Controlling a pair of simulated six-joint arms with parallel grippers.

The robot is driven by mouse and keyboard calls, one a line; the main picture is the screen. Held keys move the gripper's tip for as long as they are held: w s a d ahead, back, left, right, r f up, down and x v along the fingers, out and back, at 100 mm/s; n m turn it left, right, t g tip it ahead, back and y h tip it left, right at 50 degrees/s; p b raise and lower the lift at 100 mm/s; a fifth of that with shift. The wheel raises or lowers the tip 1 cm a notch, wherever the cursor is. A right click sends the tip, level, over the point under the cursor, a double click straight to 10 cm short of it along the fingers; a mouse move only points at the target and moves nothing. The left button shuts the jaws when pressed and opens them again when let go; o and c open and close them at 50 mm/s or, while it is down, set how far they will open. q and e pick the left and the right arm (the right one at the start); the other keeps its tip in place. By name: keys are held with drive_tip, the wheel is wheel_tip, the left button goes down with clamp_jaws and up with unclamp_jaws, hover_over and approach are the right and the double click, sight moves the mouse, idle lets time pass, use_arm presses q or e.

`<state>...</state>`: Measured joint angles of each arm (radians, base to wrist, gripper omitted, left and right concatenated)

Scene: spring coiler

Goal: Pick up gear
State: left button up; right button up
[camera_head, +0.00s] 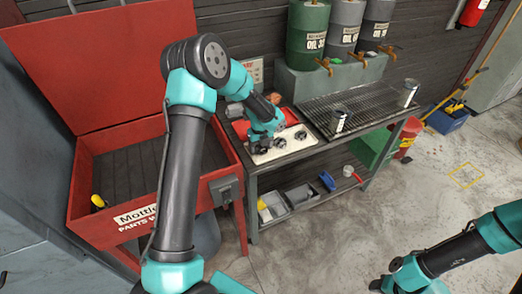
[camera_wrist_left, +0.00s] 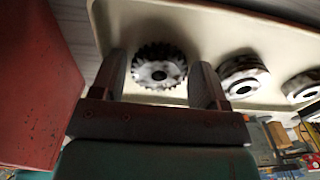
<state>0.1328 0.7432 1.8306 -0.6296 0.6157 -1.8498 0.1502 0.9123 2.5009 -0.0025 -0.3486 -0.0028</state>
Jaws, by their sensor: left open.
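A toothed metal gear (camera_wrist_left: 148,75) with a dark centre hole lies on a cream tray (camera_wrist_left: 245,25) in the left wrist view. My left gripper (camera_wrist_left: 160,82) is open, with one finger on each side of this gear; I cannot tell whether they touch it. In the head view my left gripper (camera_head: 262,148) is low over the left part of the tray and mostly hides that gear. Two more round metal parts (camera_head: 280,143) (camera_head: 300,135) sit in a row to its right. My right arm shows at the lower right, with its gripper outside the picture.
The tray is on a bench with a grated top (camera_head: 350,105) to the right, where two metal cylinders (camera_head: 338,122) (camera_head: 408,92) stand. A red parts washer (camera_head: 85,200) with its lid up is on the left. Oil drums (camera_head: 307,35) stand behind.

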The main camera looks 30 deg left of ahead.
idle(0.4)
use_arm(q)
drive_tip(key=c, duration=0.8)
drive_tip(key=shift+r, duration=0.5)
wheel_tip(320, 180, up, 3)
drive_tip(key=shift+f, duration=0.1)
drive_tip(key=s+d, duration=0.2)
drive_tip(key=s, duration=0.2)
drive_tip(key=s+d, duration=0.3)
drive_tip(key=s, duration=0.2)
drive_tip(key=s+d+r, duration=0.1)
drive_tip(key=s+d, duration=0.2)
drive_tip(key=s, duration=0.1)
drive_tip(key=shift+s+r, duration=0.1)
drive_tip(key=shift+s, duration=0.3)
